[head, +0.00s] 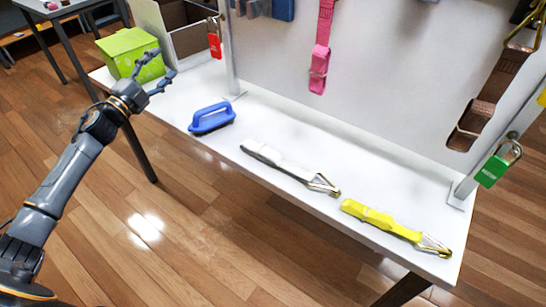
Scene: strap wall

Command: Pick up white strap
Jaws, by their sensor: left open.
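The white strap (287,166) lies flat on the white table, near its front edge in the middle of the head view. It has a metal hook at its right end. My left gripper (160,72) is open and empty at the upper left, in front of the green box and well to the left of the strap. My right gripper is not in view.
A blue-handled brush (212,117) lies left of the strap, and a yellow strap (385,222) lies to its right. A green box (125,48) stands at the table's left end. A white panel (385,85) with hanging straps rises behind. The white table (240,120) has bare room between these.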

